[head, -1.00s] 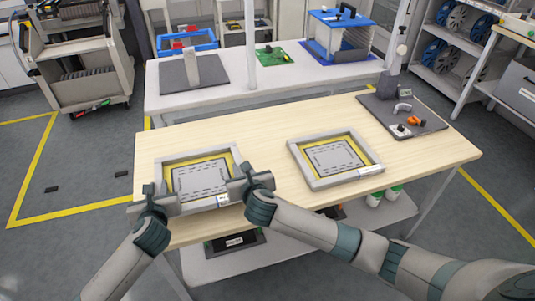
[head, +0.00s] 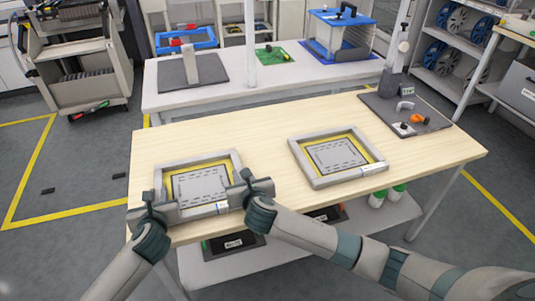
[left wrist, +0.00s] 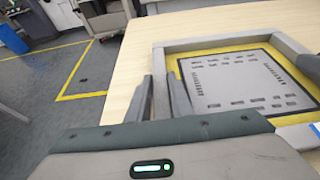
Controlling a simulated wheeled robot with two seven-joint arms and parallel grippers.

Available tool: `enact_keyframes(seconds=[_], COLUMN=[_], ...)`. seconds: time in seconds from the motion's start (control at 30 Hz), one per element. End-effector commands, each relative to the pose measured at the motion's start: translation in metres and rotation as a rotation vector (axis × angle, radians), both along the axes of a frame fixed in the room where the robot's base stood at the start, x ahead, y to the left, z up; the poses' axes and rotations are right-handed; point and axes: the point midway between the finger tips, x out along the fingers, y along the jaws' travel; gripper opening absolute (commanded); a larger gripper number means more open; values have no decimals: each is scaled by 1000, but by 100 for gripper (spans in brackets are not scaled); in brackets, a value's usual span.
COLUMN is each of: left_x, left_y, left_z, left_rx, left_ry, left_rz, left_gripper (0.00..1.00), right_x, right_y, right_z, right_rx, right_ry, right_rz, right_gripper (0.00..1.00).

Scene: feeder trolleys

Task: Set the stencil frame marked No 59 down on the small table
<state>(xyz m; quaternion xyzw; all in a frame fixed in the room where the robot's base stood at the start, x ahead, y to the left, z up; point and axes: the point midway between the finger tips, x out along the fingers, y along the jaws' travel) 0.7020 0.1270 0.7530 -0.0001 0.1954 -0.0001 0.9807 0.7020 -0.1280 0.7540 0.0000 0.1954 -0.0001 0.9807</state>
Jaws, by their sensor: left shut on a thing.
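Two grey stencil frames with yellow borders and slotted plates show at the wooden table (head: 270,145). The left stencil frame (head: 231,168) is between my grippers, over the table's near left part; whether it touches the top is hard to tell. The right stencil frame (head: 302,160) lies flat on the table. Both labels are too small to read. My left gripper (head: 152,208) is shut on the left frame's left side; its fingers also show in the left wrist view (left wrist: 164,98). My right gripper (head: 246,190) is closed on that frame's right side. No separate small table is clearly identifiable.
A dark mat (head: 430,128) with small parts lies at the table's right end. A white bench (head: 265,88) stands behind, with a blue rack (head: 335,38). A trolley (head: 75,65) stands at the far left.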

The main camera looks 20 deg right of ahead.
Motion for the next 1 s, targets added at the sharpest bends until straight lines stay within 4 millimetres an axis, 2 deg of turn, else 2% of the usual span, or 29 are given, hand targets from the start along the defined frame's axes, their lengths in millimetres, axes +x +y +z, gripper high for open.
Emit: enact_keyframes(seconds=[0.03,0.07,0.1,0.13,0.47,0.63,0.77,1.0], left_x=[1,1,1,0,-1,-8,-20,-56], left_y=[2,2,2,2,1,0,1,1], left_z=[-4,-2,-1,-1,-1,2,7,22], left_rx=[3,3,3,2,0,0,1,1], left_ry=[-1,0,0,0,0,-1,-1,-1], left_rz=[4,4,4,3,1,-1,0,0], left_gripper=[0,26,36,38,38,38,38,38], right_x=[1,1,1,1,0,0,0,0], right_y=[-2,-3,-2,-2,-1,0,0,0], right_z=[-4,-2,-1,-2,-1,-1,-1,-1], right_rx=[-3,-3,-3,-3,0,0,0,0], right_ry=[-1,0,0,0,0,0,0,0], right_rz=[-4,-4,-4,-4,-1,-1,0,0], right_gripper=[0,26,36,38,38,38,38,38])
